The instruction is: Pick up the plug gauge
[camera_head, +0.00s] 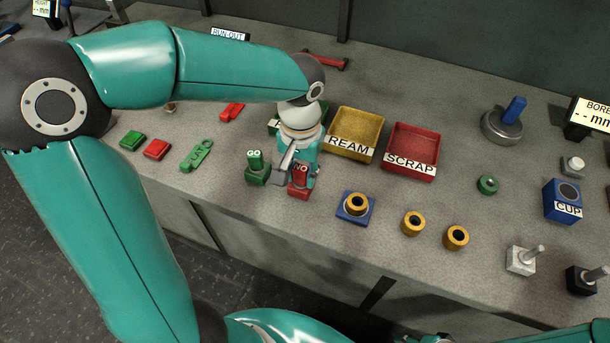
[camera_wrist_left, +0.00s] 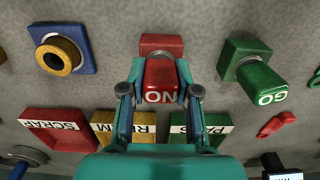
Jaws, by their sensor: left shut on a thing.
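The red plug gauge (camera_head: 300,178), marked NO, stands at its red base (camera_wrist_left: 161,42) on the bench. My left gripper (camera_head: 292,176) reaches down over it from behind. In the left wrist view the gripper's two fingers are closed on either side of the red gauge (camera_wrist_left: 160,76). I cannot tell whether the gauge is clear of its base. The green plug gauge (camera_head: 256,160), marked GO, stands just left of it in the head view; it also shows at the right in the wrist view (camera_wrist_left: 262,84).
A yellow REAM tray (camera_head: 357,128), a red SCRAP tray (camera_head: 412,168) and a partly hidden green tray (camera_head: 273,127) stand behind. A gold ring on a blue block (camera_head: 356,207) and loose gold rings (camera_head: 413,222) lie to the right. A blue CUP block (camera_head: 562,197) is farther right.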

